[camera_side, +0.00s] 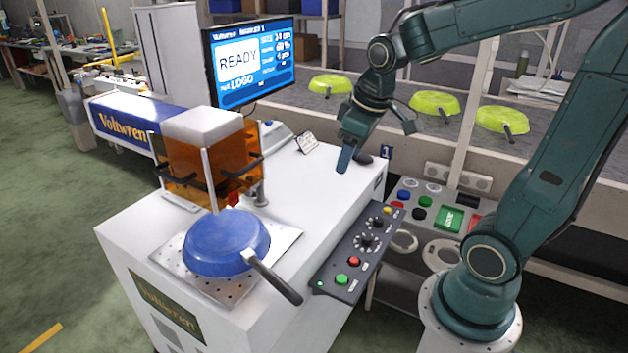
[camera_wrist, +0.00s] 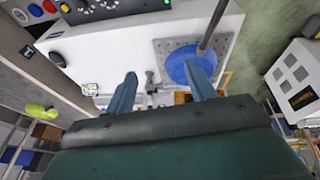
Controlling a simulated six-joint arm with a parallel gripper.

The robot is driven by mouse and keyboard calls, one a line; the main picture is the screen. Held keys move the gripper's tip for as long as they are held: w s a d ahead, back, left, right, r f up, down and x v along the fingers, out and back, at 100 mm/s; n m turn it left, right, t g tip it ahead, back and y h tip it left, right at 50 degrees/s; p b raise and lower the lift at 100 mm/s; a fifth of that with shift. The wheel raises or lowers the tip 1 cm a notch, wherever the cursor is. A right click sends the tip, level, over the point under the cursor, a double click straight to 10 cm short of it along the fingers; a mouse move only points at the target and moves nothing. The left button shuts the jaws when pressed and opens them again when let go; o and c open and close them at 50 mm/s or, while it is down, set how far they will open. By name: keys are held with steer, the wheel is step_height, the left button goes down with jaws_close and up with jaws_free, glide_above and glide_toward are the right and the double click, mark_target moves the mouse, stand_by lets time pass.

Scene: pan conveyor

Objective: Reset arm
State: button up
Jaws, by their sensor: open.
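My gripper (camera_side: 376,157) hangs from my green arm above the back right part of the white machine top (camera_side: 318,195). In the wrist view its two blue fingers (camera_wrist: 163,95) stand well apart with nothing between them, so it is open and empty. A blue pan (camera_side: 226,243) lies upside down on the perforated metal plate at the front of the machine, its dark handle pointing to the lower right. The pan also shows in the wrist view (camera_wrist: 191,66), partly behind the right finger. My gripper is well apart from it.
A control panel (camera_side: 352,254) with knobs and buttons runs along the machine's right edge. An orange translucent guard (camera_side: 185,178) and a screen reading READY (camera_side: 253,62) stand behind the pan. Several yellow-green pans (camera_side: 435,102) lie on the shelf at the back.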

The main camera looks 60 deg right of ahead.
steer(key=s+a+r+m+t+y, duration=0.1)
steer(key=s+a+r+t, duration=0.1)
steer(key=s+a, duration=0.6)
steer(key=shift+s+r, duration=0.9)
steer(key=shift+s, duration=0.35)
steer(key=shift+a, duration=0.1)
